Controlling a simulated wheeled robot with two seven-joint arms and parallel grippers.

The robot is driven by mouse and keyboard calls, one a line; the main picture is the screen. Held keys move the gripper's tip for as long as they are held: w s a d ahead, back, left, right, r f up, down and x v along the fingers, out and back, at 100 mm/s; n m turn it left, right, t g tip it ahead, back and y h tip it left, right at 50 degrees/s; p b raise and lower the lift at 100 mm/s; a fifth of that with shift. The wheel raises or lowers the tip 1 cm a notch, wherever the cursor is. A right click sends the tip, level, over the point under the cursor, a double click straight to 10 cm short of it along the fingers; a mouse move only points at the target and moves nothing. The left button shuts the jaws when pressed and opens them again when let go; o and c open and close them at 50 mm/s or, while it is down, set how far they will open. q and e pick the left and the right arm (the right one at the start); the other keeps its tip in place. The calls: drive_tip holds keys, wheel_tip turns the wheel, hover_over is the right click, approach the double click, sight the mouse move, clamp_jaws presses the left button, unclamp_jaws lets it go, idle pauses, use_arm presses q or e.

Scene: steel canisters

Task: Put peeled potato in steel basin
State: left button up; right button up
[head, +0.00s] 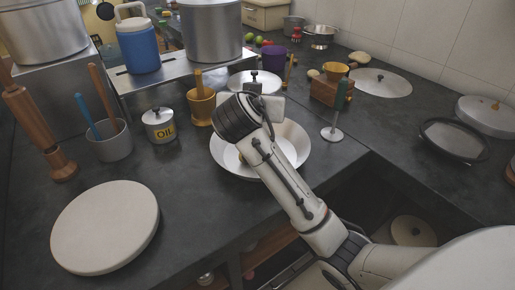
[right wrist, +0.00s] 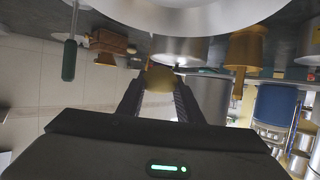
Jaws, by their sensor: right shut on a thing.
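The steel basin (head: 294,146) sits at the front of the dark counter in the head view. My right arm crosses over it and hides its middle. My right gripper (right wrist: 160,88) is shut on the yellowish peeled potato (right wrist: 160,76), seen between its fingertips in the right wrist view. In the head view the fingers are hidden behind my arm. A small yellowish patch shows low at the left of the arm, over the basin; I cannot tell for sure whether it is the potato. The basin's pale rim (right wrist: 190,18) shows at the top of the wrist view. My left gripper is not in view.
A white round board (head: 105,226) lies at front left. An opening in the counter lies at right.

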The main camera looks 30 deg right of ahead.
drive_tip(key=shift+w+d+f+m+g+h+p, duration=0.25)
drive_tip(key=shift+w+d+f+m+g+h, duration=0.1)
drive_tip(key=shift+d+m+g+h, duration=0.15)
drive_tip(key=shift+w+d+f+m+g+h+p, duration=0.2)
drive_tip(key=shift+w+d+f+m+g+h, duration=0.15)
drive_tip(key=shift+m+g, duration=0.2)
drive_tip(key=shift+w+d+f+m+g+h, duration=0.25)
drive_tip(key=shift+f+m+g+h, duration=0.1)
drive_tip(key=shift+f+m, duration=0.15)
wheel_tip(320, 180, down, 10)
drive_tip(key=shift+r, duration=0.1)
drive_tip(key=shift+f, duration=0.2)
drive_tip(key=o, duration=1.2)
drive_tip(key=shift+s, duration=0.1)
